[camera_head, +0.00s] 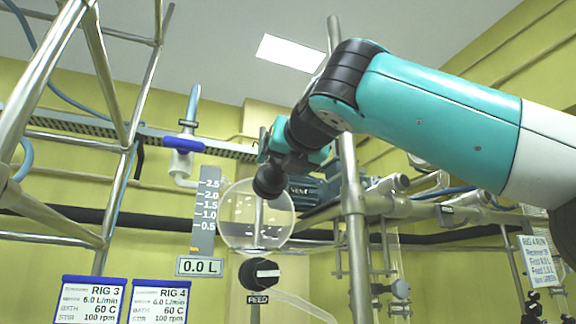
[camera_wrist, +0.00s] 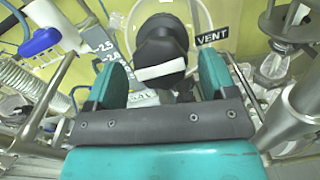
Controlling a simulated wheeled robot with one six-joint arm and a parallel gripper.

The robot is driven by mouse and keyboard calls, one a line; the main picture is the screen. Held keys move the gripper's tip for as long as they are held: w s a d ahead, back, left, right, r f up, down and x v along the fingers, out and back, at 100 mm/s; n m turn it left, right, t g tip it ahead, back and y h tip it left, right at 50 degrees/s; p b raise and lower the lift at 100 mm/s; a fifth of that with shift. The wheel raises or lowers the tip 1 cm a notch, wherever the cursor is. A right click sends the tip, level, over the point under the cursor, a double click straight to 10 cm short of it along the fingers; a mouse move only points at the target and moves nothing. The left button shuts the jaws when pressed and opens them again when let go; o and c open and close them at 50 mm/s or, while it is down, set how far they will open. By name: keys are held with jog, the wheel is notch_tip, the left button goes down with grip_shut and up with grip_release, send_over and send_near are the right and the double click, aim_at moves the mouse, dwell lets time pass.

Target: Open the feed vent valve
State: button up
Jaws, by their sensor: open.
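The vent valve's black knob (camera_wrist: 162,45) has a white bar across its face, with a VENT label (camera_wrist: 212,38) to its right in the wrist view. In the head view, a dark rounded knob (camera_head: 268,182) shows just below my gripper, in front of the round glass vessel (camera_head: 240,225). My gripper (camera_wrist: 161,72) is open, with one teal finger on each side of the knob in the wrist view. I cannot tell whether either finger touches it. The VENT label (camera_head: 299,190) is partly hidden in the head view.
A black FEED knob (camera_head: 260,273) sits below the vessel. A blue-handled valve (camera_head: 183,143) and a level scale (camera_head: 206,215) stand to the left. A metal post (camera_head: 352,215) rises close to my arm on the right. Metal frame bars (camera_head: 110,120) fill the far left.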

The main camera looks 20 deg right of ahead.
jog(key=shift+w, duration=0.85)
jog(key=shift+d, duration=0.1)
jog(key=c, duration=0.9)
jog(key=shift+f+n, duration=0.1)
jog(key=shift+n, duration=0.2)
